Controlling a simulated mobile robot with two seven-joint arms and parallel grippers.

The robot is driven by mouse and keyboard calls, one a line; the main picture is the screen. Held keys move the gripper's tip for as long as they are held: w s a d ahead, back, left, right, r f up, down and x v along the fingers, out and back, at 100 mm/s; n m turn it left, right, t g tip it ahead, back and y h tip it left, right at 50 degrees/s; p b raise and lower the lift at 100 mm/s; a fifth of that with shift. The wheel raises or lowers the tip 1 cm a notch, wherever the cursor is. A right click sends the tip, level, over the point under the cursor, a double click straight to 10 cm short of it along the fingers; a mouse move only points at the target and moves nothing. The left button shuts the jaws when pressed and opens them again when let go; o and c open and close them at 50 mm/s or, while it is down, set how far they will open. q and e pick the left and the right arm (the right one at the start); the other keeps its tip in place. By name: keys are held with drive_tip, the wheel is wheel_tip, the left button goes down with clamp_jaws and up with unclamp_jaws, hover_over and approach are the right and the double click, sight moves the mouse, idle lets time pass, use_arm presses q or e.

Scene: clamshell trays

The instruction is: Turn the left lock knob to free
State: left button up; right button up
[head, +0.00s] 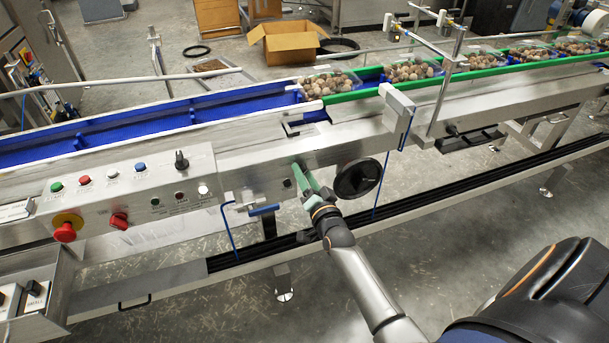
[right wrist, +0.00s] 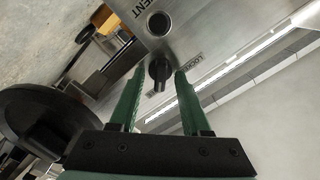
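In the right wrist view a small black lock knob (right wrist: 159,72) sticks out of the metal face, beside printed lettering that starts with "LOCK". My right gripper (right wrist: 156,82) is open, with its two green fingers on either side of the knob. A gap shows between the knob and each finger. In the head view my right gripper (head: 304,172) reaches up to the front face of the conveyor, just left of the black handwheel (head: 358,178), and its fingers hide the knob or make it hard to pick out. My left gripper is not in view.
A control panel (head: 135,172) with coloured buttons and a red emergency stop (head: 65,231) lies to the left. A round dark-rimmed fitting (right wrist: 159,24) sits beyond the knob. Blue cables hang below the rail. Filled clamshell trays (head: 328,85) stand on the conveyor behind.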

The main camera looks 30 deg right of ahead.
drive_tip(key=p+v, duration=0.2)
drive_tip(key=v, duration=1)
drive_tip(key=shift+s, duration=0.25)
